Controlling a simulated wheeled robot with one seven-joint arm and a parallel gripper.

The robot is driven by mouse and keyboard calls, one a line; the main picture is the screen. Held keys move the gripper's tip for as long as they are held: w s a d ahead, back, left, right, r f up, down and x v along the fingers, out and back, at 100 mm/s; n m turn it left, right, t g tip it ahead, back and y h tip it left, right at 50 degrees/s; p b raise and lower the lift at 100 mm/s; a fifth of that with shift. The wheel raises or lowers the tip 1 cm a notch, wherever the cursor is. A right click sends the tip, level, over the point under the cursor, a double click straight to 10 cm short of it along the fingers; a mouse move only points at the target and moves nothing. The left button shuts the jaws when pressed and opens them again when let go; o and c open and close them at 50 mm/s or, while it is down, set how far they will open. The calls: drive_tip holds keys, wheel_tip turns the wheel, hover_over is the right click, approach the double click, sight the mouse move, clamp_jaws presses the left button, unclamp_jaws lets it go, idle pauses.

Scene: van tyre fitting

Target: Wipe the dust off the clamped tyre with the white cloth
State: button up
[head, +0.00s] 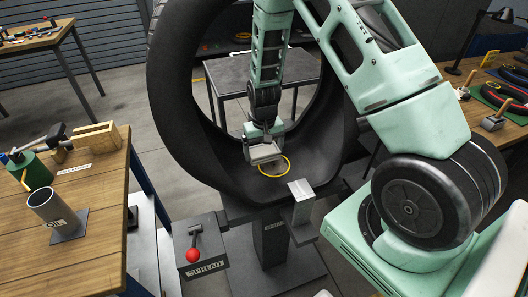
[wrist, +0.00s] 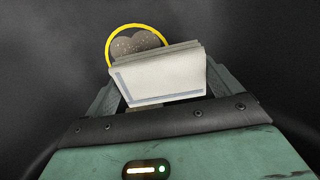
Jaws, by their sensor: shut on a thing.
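The large black tyre (head: 178,95) stands upright in the clamp stand (head: 270,240). My gripper (head: 263,148) is inside the tyre's opening, low over the inner wall. It is shut on the folded white cloth (wrist: 158,75), which also shows in the head view (head: 264,155). A yellow ring (head: 288,166) is on the tyre's inner surface just beyond the cloth. In the wrist view a grey-brown, speckled heart-shaped patch (wrist: 136,42) lies inside the ring. The cloth hides the lower part of ring and patch. I cannot tell whether the cloth touches the tyre.
A box labelled SPREAD with a red-knobbed lever (head: 193,254) stands front left of the tyre. A wooden bench (head: 90,235) at left holds a metal OIL cup (head: 53,211) and tools. A grey table (head: 235,75) stands behind the tyre. Another bench with small tyres is at right.

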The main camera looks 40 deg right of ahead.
drive_tip(key=shift+r+p, duration=0.8)
drive_tip(key=shift+r, duration=0.65)
